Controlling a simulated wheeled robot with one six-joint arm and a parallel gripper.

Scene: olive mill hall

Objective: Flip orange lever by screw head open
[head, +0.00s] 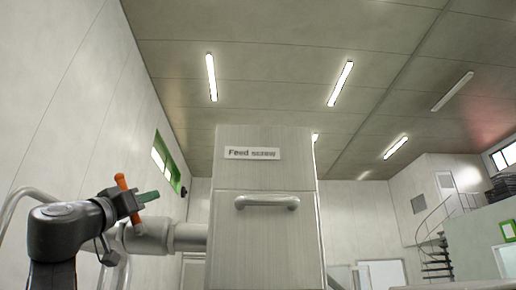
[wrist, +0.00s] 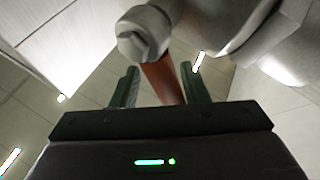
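The orange lever (head: 121,182) stands nearly upright, leaning a little left, at the pale pipe beside the box labelled "Feed screw". A gap shows on the left; the right finger looks close to the lever. Contact cannot be told.
The feed screw box (head: 263,220) with a grey handle (head: 267,202) stands to the right of my gripper. The pale pipe (head: 160,236) lies just below the lever. A white wall (head: 60,100) rises on the left.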

